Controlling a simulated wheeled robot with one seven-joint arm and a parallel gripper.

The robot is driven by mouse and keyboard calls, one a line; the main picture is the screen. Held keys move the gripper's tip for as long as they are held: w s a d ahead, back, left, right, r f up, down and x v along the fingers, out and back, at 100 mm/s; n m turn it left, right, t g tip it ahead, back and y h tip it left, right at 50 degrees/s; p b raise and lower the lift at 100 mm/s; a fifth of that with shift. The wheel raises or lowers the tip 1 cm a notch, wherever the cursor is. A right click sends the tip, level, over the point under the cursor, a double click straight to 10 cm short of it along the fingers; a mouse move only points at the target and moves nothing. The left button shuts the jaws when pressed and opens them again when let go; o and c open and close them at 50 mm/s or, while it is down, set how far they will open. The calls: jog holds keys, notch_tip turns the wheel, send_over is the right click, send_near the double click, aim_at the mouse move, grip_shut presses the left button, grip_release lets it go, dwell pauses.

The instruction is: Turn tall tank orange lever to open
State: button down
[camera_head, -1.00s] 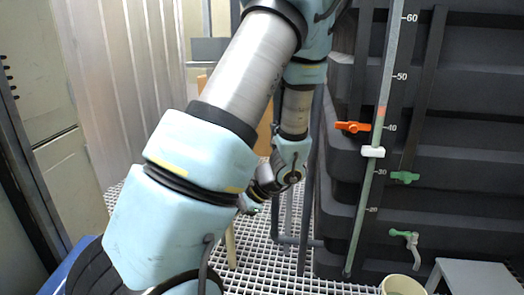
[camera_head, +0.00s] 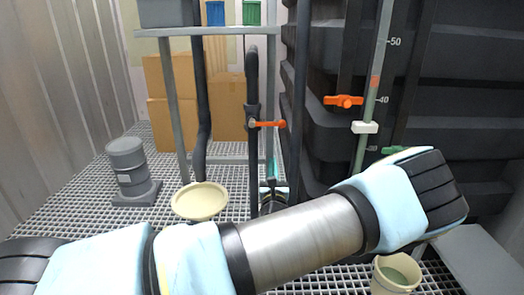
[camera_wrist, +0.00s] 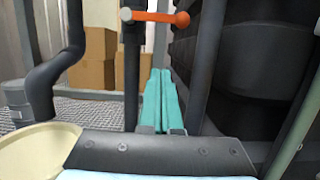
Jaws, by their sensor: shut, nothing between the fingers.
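A black ribbed tank (camera_head: 465,80) fills the right of the head view. An orange lever (camera_head: 344,101) lies level at its front, beside the gauge tube. A second orange lever (camera_head: 268,124) lies level on a dark upright pipe (camera_head: 254,85) left of the tank. In the wrist view a level orange lever (camera_wrist: 155,17) on an upright pipe shows above and beyond my fingers. My gripper (camera_head: 271,165) is shut and empty, below the pipe's lever in the head view. Its teal fingers also show in the wrist view (camera_wrist: 160,78), apart from the lever.
A cream basin (camera_head: 200,201) and a grey drum (camera_head: 127,160) stand on the left of the grating. Cardboard boxes (camera_head: 228,105) stand behind a grey frame. A cream bucket (camera_head: 392,278) is at lower right. Upright pipes flank my gripper closely.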

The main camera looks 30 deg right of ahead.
aim_at(267, 124)
jog(key=w+d+r+b, duration=0.1)
jog(key=w+d+r, duration=0.2)
jog(key=w+r, duration=0.3)
jog(key=shift+w+d, duration=0.3)
jog(key=shift+w, duration=0.7)
jog(key=shift+r, duration=0.15)
jog(key=shift+d+r+n, duration=0.1)
jog(key=shift+r+n, duration=0.1)
jog(key=shift+n, duration=0.3)
